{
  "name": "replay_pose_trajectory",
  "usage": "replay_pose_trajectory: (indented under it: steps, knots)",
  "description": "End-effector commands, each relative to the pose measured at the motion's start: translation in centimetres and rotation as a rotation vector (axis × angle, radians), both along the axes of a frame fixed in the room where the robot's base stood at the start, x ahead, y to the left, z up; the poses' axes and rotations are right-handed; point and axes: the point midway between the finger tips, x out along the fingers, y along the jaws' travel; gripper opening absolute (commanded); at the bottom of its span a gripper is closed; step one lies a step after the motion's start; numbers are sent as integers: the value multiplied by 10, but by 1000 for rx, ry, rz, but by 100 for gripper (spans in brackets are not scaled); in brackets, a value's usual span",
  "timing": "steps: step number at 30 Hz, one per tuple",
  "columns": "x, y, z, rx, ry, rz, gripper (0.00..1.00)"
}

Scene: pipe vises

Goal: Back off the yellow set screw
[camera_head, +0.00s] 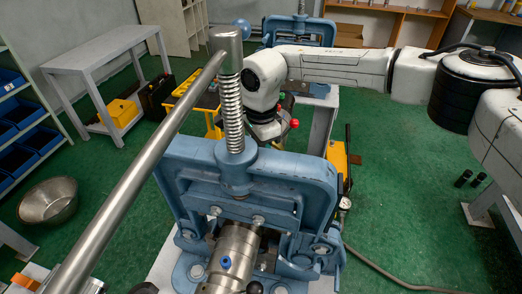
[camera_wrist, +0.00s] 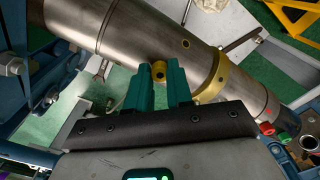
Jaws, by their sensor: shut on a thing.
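In the wrist view, the yellow set screw (camera_wrist: 159,68) is a small brass-coloured cylinder with a dark hole in its end. It stands at the side of a grey metal pipe (camera_wrist: 130,30). My gripper (camera_wrist: 160,78) has two teal fingers, one on each side of the screw, and is shut on it. The fingers hide the lower sides of the screw. A brass collar (camera_wrist: 216,80) goes around the pipe to the right of the fingers. In the head view, my gripper and the yellow screw are hidden behind the vise and my arm.
A blue pipe vise (camera_head: 250,170) with a threaded spindle and long handle bar (camera_head: 135,175) stands in front in the head view. Its pipe (camera_head: 238,245) carries a blue screw (camera_head: 226,262). In the wrist view, red and green knobs (camera_wrist: 275,132) lie at the right.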

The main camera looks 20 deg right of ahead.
Motion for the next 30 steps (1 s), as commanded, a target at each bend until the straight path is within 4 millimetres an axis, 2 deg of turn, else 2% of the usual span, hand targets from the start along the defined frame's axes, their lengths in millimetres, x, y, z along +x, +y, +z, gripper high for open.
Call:
replay_pose_trajectory:
  steps: [3, 4, 11, 19, 22, 26, 30]
  knots:
    - [-2, -1, -5, -5, 8, 0, 0]
    - [-2, -1, -5, -5, 8, 0, 24]
    - [-1, -1, -3, -2, 4, -1, 46]
    - [0, 0, 0, -1, 1, -1, 46]
    - [0, 0, 7, -1, -1, -1, 46]
    - [0, -1, 27, -2, -2, -1, 46]
    - [0, 0, 55, -3, -2, 0, 46]
